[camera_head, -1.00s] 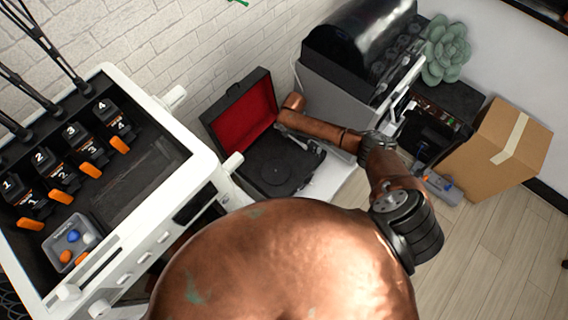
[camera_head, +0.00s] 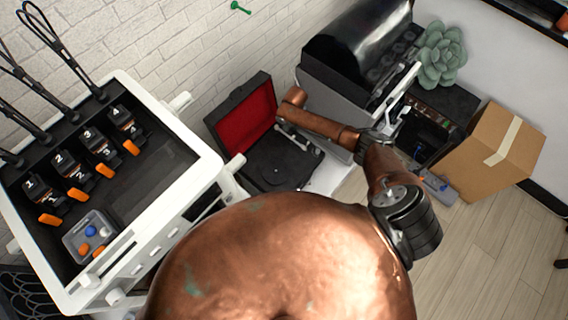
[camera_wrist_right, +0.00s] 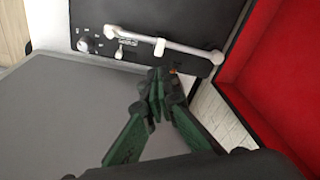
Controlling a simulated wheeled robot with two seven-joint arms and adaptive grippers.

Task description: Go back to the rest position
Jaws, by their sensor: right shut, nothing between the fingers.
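My right arm (camera_head: 385,170) is copper-coloured and reaches from the bottom of the head view up past the record player (camera_head: 277,160). Its wrist end is in front of the player's open red lid (camera_head: 243,117); I cannot make out the fingers clearly there. In the right wrist view my right gripper (camera_wrist_right: 163,84) shows dark green fingers with the tips together and nothing between them. A grey surface (camera_wrist_right: 70,115) and a black panel with knobs and a pale bar (camera_wrist_right: 130,22) lie beyond it. My left gripper is in neither view.
A white-framed rack (camera_head: 200,160) with numbered black holders and orange tabs stands at left. A black-hooded machine (camera_head: 350,45) stands behind the arm. A cardboard box (camera_head: 488,155) and a green succulent (camera_head: 441,55) are at right. Floor is bare at lower right.

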